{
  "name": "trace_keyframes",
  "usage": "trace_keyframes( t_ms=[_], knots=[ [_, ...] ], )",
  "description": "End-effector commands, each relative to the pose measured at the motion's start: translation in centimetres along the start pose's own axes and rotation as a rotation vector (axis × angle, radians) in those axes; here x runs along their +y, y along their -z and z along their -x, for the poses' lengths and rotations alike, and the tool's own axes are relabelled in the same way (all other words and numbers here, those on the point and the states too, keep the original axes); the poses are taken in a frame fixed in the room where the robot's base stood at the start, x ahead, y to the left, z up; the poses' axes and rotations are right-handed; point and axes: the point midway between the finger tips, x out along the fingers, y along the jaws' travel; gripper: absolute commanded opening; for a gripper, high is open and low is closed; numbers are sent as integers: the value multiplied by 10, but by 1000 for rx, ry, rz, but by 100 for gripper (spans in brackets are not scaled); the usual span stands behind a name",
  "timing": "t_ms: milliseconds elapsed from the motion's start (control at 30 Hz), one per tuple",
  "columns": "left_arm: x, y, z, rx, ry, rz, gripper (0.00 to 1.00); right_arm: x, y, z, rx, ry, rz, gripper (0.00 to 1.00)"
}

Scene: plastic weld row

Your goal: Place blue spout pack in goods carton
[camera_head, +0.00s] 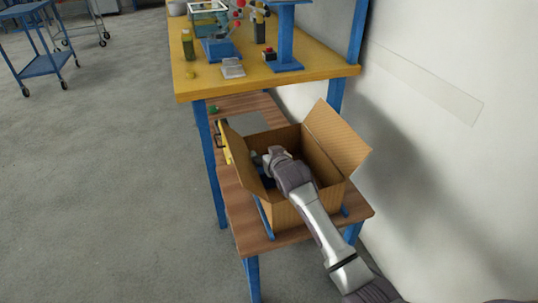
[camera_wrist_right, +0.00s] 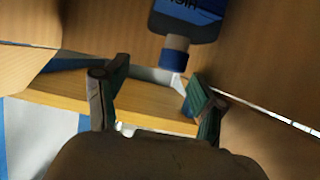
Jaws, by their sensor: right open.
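The blue spout pack (camera_wrist_right: 188,18) shows at the top of the right wrist view, with its blue-grey cap (camera_wrist_right: 175,54) toward my fingers. It lies against brown cardboard, apart from the fingertips. The goods carton (camera_head: 318,158) is an open cardboard box with its flaps spread, on the lower wooden bench. My right arm reaches into it from the front right. My right gripper (camera_wrist_right: 153,88) is open, its two fingers apart with nothing between them. In the head view the gripper is mostly hidden by my wrist and the carton. My left gripper is not in view.
A yellow-topped workbench (camera_head: 205,82) stands behind, holding a green bottle (camera_head: 188,45), a blue stand (camera_head: 285,40) and other items. The lower wooden bench (camera_head: 240,232) has little bare room around the carton. A white wall is close on the right.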

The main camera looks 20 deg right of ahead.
Motion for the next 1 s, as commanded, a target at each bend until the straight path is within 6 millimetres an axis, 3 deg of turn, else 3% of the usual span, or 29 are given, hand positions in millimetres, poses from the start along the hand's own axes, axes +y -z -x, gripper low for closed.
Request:
trace_keyframes(
  t_ms=[167,600,800,1000],
  knots=[
    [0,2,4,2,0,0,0,-2,15,12,6,4,-1,72],
    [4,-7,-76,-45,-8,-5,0,0,14,103,5,1,-1,72],
    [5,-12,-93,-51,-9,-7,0,0,13,122,4,0,-1,72],
    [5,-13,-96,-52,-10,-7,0,0,13,125,5,0,-1,72]
  ],
)
